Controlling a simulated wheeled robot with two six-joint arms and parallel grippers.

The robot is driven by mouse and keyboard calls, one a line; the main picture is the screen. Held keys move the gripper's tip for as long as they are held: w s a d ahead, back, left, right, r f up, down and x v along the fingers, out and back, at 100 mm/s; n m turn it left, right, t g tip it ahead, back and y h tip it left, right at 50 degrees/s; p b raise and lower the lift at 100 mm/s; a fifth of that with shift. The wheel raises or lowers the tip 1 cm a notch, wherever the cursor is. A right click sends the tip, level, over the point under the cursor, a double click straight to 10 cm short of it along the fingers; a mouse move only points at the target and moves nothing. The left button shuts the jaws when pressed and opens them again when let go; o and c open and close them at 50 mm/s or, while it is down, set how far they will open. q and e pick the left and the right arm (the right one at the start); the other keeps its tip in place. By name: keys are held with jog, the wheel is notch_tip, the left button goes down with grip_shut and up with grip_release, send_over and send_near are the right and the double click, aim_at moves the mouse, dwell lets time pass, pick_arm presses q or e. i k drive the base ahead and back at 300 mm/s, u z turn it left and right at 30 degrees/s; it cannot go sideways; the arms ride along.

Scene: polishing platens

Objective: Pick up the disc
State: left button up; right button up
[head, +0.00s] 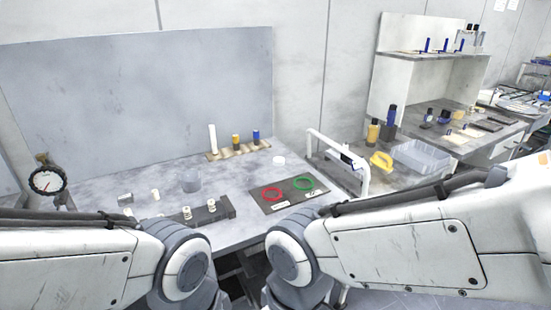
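A small white round piece (278,160) lies on the grey bench behind a dark board (283,205). It looks like a disc, but it is too small to be sure. The board carries a red ring (272,194) and a green ring (303,183), each with a small label in front. Links of both my arms cross the bottom of the head view, but neither gripper shows. Part of the bench front is hidden behind my arms.
A dark block with white spools (212,206), a clear cup (190,181) and small pieces stand left of the board. A wooden rack with bottles (238,150) stands behind. A white frame (363,180) rises at right.

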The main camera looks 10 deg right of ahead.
aim_at(278, 161)
jog(key=z, duration=0.4)
jog(key=k, duration=0.55)
jog(key=z, duration=1)
jog(key=k, duration=0.75)
jog(key=z, duration=0.45)
jog(key=i, duration=1.45)
jog(key=u, duration=0.85)
jog(key=i, duration=1.05)
jog(key=u, duration=1.55)
jog(key=i, duration=0.65)
jog(key=u, duration=0.6)
